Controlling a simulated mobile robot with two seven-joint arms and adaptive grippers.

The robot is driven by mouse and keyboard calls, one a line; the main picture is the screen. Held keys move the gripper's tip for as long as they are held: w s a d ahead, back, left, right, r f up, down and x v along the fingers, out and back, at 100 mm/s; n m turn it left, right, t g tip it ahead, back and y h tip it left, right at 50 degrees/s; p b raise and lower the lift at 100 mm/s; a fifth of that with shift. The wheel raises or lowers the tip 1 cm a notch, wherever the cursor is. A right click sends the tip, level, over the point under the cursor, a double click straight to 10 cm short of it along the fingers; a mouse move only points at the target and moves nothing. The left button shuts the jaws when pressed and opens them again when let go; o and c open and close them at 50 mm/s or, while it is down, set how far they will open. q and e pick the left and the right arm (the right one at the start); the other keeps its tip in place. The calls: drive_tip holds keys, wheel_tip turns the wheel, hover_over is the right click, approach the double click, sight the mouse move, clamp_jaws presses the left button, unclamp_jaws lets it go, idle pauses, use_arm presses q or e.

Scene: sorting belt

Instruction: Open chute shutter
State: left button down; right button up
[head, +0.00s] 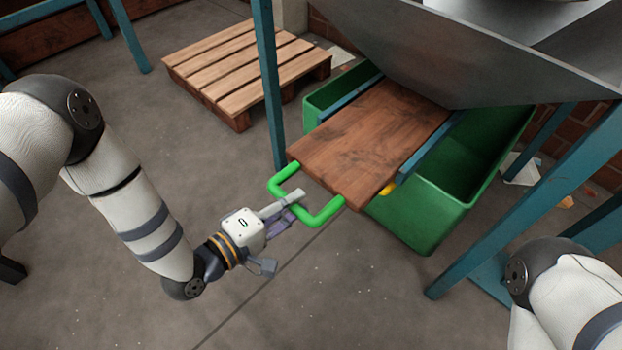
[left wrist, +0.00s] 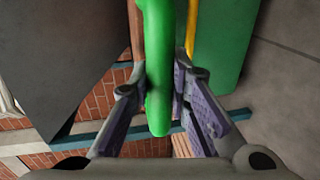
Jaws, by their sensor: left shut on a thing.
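The chute shutter (head: 375,140) is a brown wooden board lying between two blue rails under the grey metal chute (head: 440,50). A bright green U-shaped handle (head: 325,214) is fixed to its near end. My left gripper (head: 296,203) is shut on the middle bar of the handle. In the left wrist view the green handle (left wrist: 158,75) runs between the two fingers of the left gripper (left wrist: 160,103). My right arm shows at the lower right; its gripper is out of view.
A green bin (head: 430,215) stands below the shutter, its right part open to view. Blue posts (head: 268,80) stand left and right of it. A wooden pallet (head: 235,65) lies on the floor behind. The floor in front is clear.

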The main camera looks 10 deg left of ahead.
use_arm(q)
drive_tip(key=shift+v, duration=0.9)
drive_tip(key=shift+f, duration=0.15)
drive_tip(key=c, duration=1.5)
unclamp_jaws()
drive_tip(key=v, duration=1.2)
